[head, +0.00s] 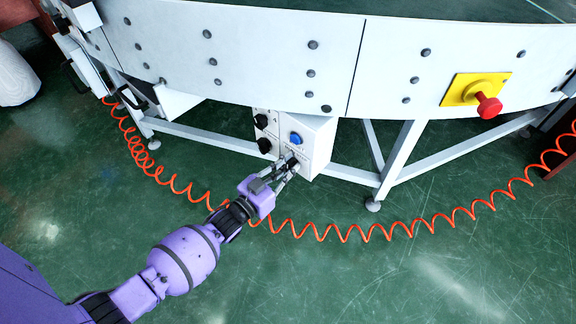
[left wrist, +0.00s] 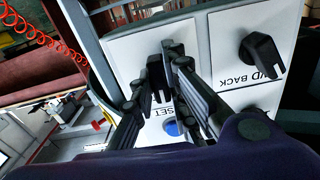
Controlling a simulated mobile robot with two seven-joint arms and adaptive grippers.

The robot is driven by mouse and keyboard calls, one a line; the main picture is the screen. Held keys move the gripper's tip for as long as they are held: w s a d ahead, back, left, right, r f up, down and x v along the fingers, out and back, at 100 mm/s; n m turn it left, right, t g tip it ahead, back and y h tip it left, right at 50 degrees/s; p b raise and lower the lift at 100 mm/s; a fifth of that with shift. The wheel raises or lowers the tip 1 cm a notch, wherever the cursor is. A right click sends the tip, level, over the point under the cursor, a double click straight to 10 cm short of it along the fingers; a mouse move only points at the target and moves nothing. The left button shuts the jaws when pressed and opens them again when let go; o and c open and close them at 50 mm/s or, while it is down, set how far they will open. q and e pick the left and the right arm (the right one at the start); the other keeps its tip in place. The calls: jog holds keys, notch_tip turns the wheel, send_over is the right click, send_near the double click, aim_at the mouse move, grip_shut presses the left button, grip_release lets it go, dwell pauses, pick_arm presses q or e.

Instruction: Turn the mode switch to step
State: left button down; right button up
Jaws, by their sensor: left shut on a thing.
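A white control box (head: 320,140) hangs under the conveyor's curved front panel. It has a blue button (head: 295,138) and black knobs on its face. My left gripper (head: 289,163) reaches the box's lower right part, just below the blue button. In the left wrist view, its fingers (left wrist: 168,62) are closed around a black switch knob (left wrist: 155,82), taken as the mode switch. The fingers cover most of this knob; its label and pointing direction cannot be read. The blue button (left wrist: 171,128) sits beside lettering reading "SET". My right gripper is not in view.
Black knobs (head: 262,121) and (head: 265,146) sit left of the blue button; one labelled "ND BACK" (left wrist: 262,52) shows in the wrist view. A red emergency button (head: 488,105) is on the conveyor's right. An orange coiled hose (head: 345,236) crosses below the box.

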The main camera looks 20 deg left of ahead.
pick_arm(q)
jog(key=m, duration=0.5)
jog(key=shift+m, duration=0.3)
jog(key=shift+f, duration=0.1)
dwell(0.3)
jog(key=c, duration=1.7)
grip_release()
jog(key=v, duration=1.2)
